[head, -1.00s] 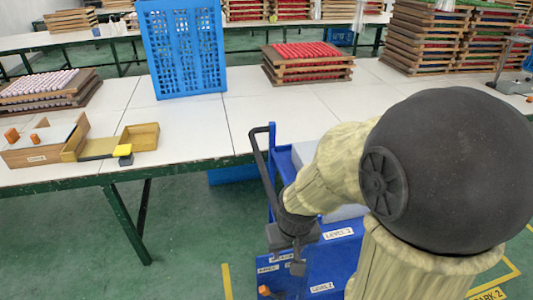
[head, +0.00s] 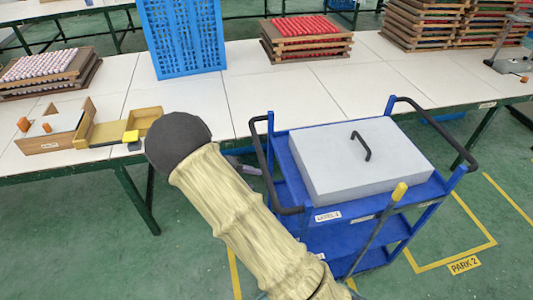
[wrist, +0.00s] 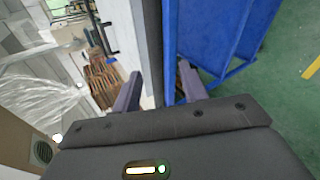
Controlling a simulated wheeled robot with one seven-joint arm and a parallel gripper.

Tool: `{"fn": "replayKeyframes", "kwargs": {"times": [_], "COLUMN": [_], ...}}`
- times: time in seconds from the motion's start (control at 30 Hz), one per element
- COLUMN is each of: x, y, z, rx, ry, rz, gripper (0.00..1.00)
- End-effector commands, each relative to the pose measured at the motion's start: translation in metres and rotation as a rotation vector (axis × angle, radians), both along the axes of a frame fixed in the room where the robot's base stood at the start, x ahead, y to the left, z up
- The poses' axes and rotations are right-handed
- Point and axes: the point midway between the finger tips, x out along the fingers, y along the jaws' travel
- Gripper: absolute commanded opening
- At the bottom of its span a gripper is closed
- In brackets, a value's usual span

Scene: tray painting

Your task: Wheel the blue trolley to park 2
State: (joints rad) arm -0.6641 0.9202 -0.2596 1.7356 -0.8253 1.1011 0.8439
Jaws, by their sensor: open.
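The blue trolley (head: 350,240) stands upright in front of the table, with a pale grey lidded box (head: 345,160) on top. It has black bar handles at its left end (head: 270,165) and right end (head: 440,128). The yellow floor outline of park 2, with its sign (head: 464,265), lies to the right of the trolley. My gripper (wrist: 160,88) is open in the wrist view. A dark upright bar and a blue trolley panel (wrist: 225,30) show between and beyond the fingers; contact cannot be told. In the head view my arm mostly hides the gripper, left of the trolley.
The long white table (head: 225,95) runs behind the trolley, with green legs. A blue crate (head: 183,38), stacked trays (head: 305,40) and a wooden box (head: 55,130) stand on it. A yellow-tipped lever (head: 398,193) rises at the trolley's front. Green floor is clear at the right.

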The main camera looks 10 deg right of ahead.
Motion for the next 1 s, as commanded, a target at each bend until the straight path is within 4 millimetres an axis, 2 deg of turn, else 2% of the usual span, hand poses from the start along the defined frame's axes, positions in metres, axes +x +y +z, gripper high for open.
{"fn": "replayKeyframes", "kwargs": {"times": [0.03, 0.2, 0.33, 0.77, 1.0], "x": [0.011, 0.037, 0.044, 0.046, 0.056], "y": [0.015, 0.057, 0.073, 0.071, 0.045], "z": [-0.004, -0.007, -0.007, -0.007, -0.01], "rx": [-0.075, -0.265, -0.325, -0.331, -0.332], "ry": [-0.037, -0.197, -0.266, -0.273, -0.269], "rz": [0.043, 0.154, 0.197, 0.201, 0.199], "gripper": [0.43, 0.43, 0.43, 0.43, 0.43]}}
